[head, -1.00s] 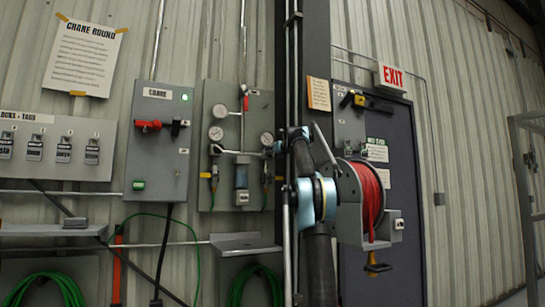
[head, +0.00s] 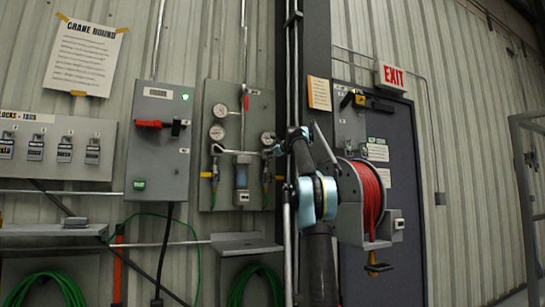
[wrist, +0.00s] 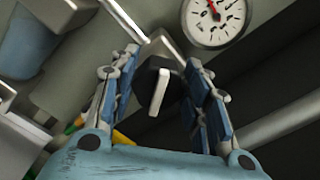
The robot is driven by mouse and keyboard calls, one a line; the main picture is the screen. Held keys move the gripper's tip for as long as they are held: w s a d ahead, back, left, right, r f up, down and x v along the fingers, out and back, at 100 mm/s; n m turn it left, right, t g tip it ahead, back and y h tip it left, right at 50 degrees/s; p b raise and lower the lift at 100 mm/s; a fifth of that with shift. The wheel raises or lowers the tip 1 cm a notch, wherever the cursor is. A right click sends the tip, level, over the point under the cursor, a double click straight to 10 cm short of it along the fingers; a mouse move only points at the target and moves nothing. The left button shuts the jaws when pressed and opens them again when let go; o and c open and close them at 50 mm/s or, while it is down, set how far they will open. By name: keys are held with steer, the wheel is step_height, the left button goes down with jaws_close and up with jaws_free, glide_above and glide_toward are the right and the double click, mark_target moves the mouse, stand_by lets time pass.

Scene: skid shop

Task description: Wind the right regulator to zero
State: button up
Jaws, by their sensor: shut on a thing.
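The right regulator's knob (wrist: 159,90) is black with a pale raised bar, seen in the wrist view. My gripper (wrist: 163,62) has its two blue-padded fingers on either side of it and is shut on it. The bar stands nearly upright in that view, leaning slightly. A round white gauge (wrist: 214,14) with a red needle shows above right of the knob. In the head view my gripper (head: 276,149) reaches the right side of the grey regulator panel (head: 225,92), just below the right gauge (head: 268,137). The knob is hidden there by my gripper.
A grey box (head: 155,165) with a red handle (head: 149,124) is left of the panel. A dark column runs close behind my arm. A red hose reel (head: 370,197) stands right of my arm, before a dark door. A shelf (head: 245,246) juts out below the panel.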

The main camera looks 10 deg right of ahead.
steer(key=n, duration=0.5)
steer(key=shift+s+a+f+n, duration=0.1)
steer(key=shift+a+f+n, duration=0.1)
steer(key=shift+n, duration=0.1)
steer(key=shift+f+n, duration=0.15)
steer(key=shift+n, duration=2.15)
steer(key=o, duration=1)
steer(key=shift+f, duration=0.1)
steer(key=shift+s, duration=0.1)
steer(key=shift+v, duration=5.8)
